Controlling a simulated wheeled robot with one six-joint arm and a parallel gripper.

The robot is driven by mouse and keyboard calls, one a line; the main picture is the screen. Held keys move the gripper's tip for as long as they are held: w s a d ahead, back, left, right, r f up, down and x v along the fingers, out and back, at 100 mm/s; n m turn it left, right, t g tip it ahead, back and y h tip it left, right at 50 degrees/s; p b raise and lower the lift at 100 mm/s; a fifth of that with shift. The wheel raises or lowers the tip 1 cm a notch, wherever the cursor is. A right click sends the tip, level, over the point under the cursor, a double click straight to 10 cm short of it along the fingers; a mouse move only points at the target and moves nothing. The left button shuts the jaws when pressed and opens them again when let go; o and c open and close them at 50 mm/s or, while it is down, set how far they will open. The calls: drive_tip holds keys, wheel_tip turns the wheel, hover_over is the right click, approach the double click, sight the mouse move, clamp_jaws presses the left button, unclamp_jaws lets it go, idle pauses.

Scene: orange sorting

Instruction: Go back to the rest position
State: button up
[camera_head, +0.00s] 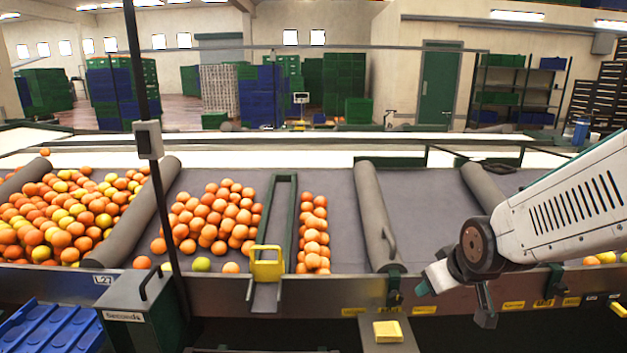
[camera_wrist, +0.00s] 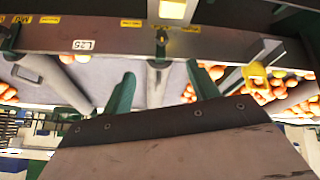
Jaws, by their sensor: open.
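My arm reaches in from the right in the head view, and its wrist (camera_head: 478,248) hangs over the front edge of the sorting table near an empty bay. In the wrist view, where the scene appears upside down, my gripper (camera_wrist: 161,84) shows two green fingers spread apart with nothing between them. Oranges (camera_head: 215,215) lie in the bays to the left of the arm, apart from it. In the wrist view, some oranges (camera_wrist: 285,92) show at the right.
Grey padded rollers (camera_head: 375,215) divide the table (camera_head: 420,200). A yellow-handled gate (camera_head: 266,264) stands at the front edge. A dark box (camera_head: 140,310), blue crate (camera_head: 48,325) and yellow block (camera_head: 387,331) are in front. The bay left of my wrist is clear.

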drive_tip(key=s+d+r+m+g, duration=0.1)
drive_tip(key=s+r+g, duration=0.2)
drive_tip(key=s, duration=0.9)
drive_tip(key=s+r+m+g, duration=0.2)
drive_tip(key=s+r, duration=0.3)
drive_tip(key=s, duration=0.7)
drive_tip(key=shift+s+d+r+m+g, duration=0.15)
drive_tip(key=shift+d+r+m+g, duration=0.15)
drive_tip(key=shift+d+r+g, duration=0.15)
